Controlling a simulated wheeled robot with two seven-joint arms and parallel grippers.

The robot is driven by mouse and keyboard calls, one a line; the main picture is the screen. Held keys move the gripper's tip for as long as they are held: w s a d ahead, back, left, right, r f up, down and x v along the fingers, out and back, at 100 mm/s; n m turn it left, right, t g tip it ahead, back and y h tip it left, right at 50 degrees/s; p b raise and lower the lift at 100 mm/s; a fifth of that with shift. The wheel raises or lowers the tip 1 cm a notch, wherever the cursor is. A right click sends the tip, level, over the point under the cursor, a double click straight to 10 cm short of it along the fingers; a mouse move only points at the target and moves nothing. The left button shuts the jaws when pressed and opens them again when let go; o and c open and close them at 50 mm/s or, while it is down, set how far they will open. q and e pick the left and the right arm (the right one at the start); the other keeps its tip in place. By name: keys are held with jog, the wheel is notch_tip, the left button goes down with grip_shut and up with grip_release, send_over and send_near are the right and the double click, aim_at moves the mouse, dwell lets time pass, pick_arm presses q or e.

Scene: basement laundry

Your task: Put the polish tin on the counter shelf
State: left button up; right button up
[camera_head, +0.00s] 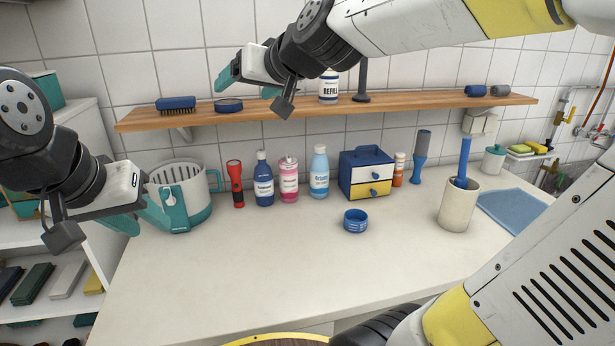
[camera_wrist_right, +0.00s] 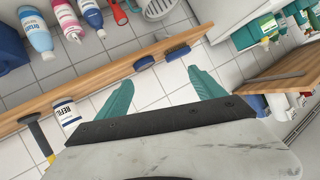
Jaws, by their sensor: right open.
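A flat, dark blue round tin (camera_head: 228,105), which looks like the polish tin, lies on the wooden wall shelf (camera_head: 330,110) above the counter. It also shows in the right wrist view (camera_wrist_right: 144,63), beside a blue brush. My right gripper (camera_head: 248,84) is open and empty, just above and in front of the tin, apart from it. In the wrist view its teal fingers (camera_wrist_right: 160,88) are spread, with the tin beyond the gap between them. My left gripper (camera_head: 143,220) appears open and empty, low at the left in front of the white-and-teal basket (camera_head: 203,198).
The blue brush (camera_head: 176,104) lies left of the tin; the REFILL bottle (camera_head: 328,87) stands farther right on the shelf. Several bottles, a small drawer box (camera_head: 366,173), a blue round container (camera_head: 355,221) and a cream holder (camera_head: 458,206) stand on the counter. Its front middle is clear.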

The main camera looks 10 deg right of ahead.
jog(key=s+d+f+g+h, duration=0.1)
jog(key=s+d+f+g, duration=0.1)
jog(key=s+d+f, duration=0.3)
jog(key=s+d+f+m+g+h, duration=0.1)
jog(key=s+d+f, duration=0.4)
jog(key=s+f, duration=0.5)
jog(key=s+g+h, duration=0.1)
jog(key=s+g, duration=0.1)
jog(key=shift+s+f+g+h, duration=0.2)
jog(key=shift+f+g+h, duration=0.1)
